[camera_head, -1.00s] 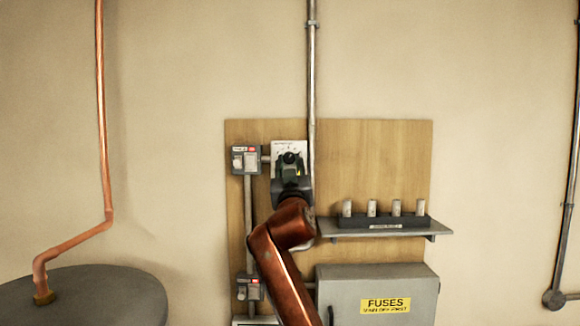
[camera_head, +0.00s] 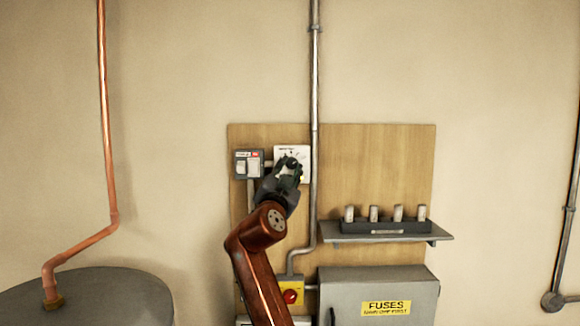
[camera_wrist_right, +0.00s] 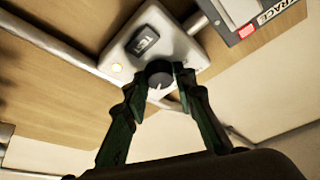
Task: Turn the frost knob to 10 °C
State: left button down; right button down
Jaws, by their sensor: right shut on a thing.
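The frost knob (camera_wrist_right: 158,75) is a small dark round knob on a white control plate (camera_wrist_right: 185,42), seen in the right wrist view. A pale mark shows on its face; I cannot read its setting. My right gripper (camera_wrist_right: 160,80) is shut on the knob, one finger on each side. In the head view the white plate (camera_head: 302,151) is on the wooden board, and my right gripper (camera_head: 290,165) covers its lower part and hides the knob. My left gripper is in neither view.
A grey switch box (camera_head: 248,164) sits just left of the plate. A vertical metal conduit (camera_head: 315,90) runs close on the right. A shelf (camera_head: 440,236) with several fuses, a yellow box with a red button (camera_head: 290,296) and the fuse cabinet (camera_head: 345,300) are lower down.

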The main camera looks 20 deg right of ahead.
dwell(0.4)
jog(key=c, duration=1.9)
grip_release()
jog(key=v, duration=1.2)
jog(key=shift+f, duration=0.1)
